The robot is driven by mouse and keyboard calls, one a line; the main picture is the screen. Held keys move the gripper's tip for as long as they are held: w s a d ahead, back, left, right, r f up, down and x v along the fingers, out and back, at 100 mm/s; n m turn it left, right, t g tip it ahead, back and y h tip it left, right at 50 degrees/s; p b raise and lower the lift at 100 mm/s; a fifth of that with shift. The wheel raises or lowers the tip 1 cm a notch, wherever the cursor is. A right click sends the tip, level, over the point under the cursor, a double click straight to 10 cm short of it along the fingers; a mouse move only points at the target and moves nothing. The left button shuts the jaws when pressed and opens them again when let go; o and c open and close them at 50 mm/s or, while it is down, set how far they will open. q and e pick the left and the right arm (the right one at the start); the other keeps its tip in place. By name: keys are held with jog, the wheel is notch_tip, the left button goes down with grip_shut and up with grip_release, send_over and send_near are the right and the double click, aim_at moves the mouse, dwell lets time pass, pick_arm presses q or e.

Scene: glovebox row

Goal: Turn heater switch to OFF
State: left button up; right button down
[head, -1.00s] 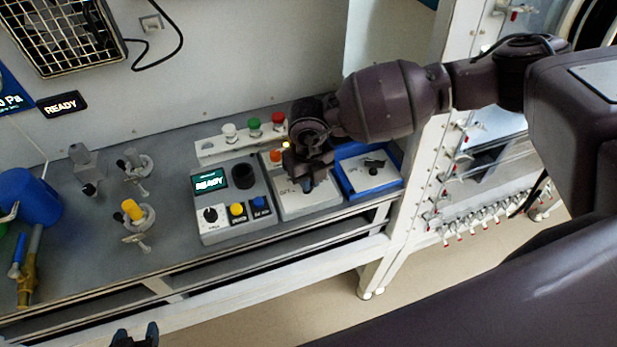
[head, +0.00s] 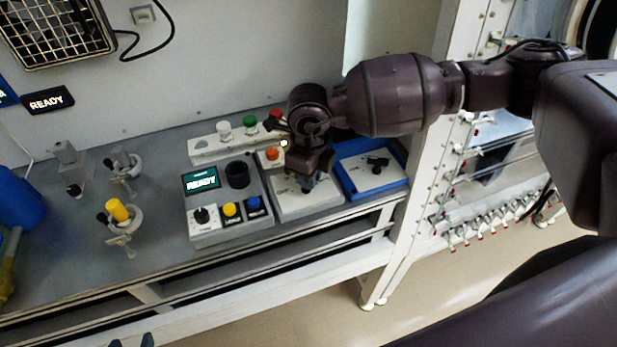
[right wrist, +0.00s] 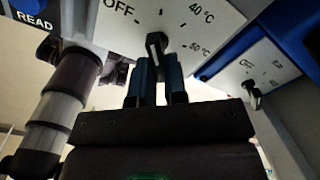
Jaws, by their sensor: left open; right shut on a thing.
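The heater switch (right wrist: 156,44) is a small dark knob on a white panel (right wrist: 206,18) marked OFF, 40 °C and 50 °C in the right wrist view. My right gripper (right wrist: 157,75) is shut on it, with one blue finger on each side. Which mark the knob points to is hard to tell. In the head view my right gripper (head: 306,184) reaches down over the same light panel (head: 318,202) and hides the switch. My left gripper (head: 132,341) is open at the bottom edge, with only its dark tips showing.
Left of the panel stands a grey control box (head: 213,224) with a READY screen, a black knob and yellow and blue buttons. Right of it is a blue-framed panel (head: 398,182) with its own black switch (head: 378,161). Valves with levers (head: 117,211) stand further left.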

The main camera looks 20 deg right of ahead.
dwell(0.5)
jog(key=c, duration=1.2)
grip_release()
jog(key=shift+o, duration=0.2)
notch_tip(320, 180, up, 11)
